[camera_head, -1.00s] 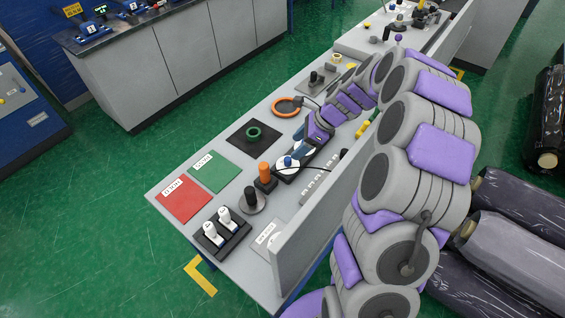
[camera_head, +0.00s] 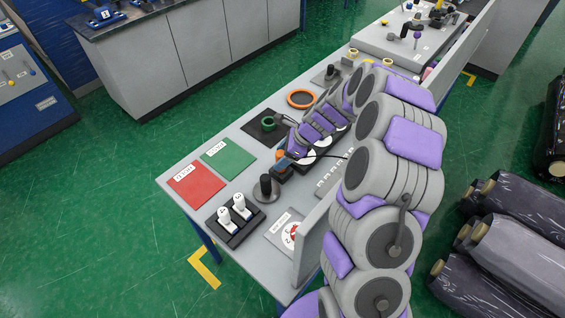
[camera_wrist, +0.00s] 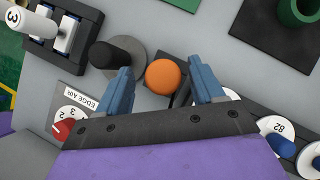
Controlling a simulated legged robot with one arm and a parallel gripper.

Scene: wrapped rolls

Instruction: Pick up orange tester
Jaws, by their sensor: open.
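The orange tester (camera_head: 281,155) stands upright in a dark base on the grey bench, and its upper part is partly hidden by my gripper (camera_head: 288,160) in the head view. In the wrist view the round orange top of the tester (camera_wrist: 163,77) shows between the two blue fingers of my gripper (camera_wrist: 163,83). The fingers are spread, with a gap visible on each side of the orange top. I cannot tell from above how far down the fingers reach.
A black-handled tester (camera_wrist: 122,55) on a round grey base stands close to the left finger. White numbered handles (camera_head: 232,212), red (camera_head: 196,186) and green (camera_head: 228,160) mats, an orange ring (camera_head: 301,98) and a green cup (camera_head: 269,124) share the bench. An upright grey panel (camera_head: 312,240) edges it.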

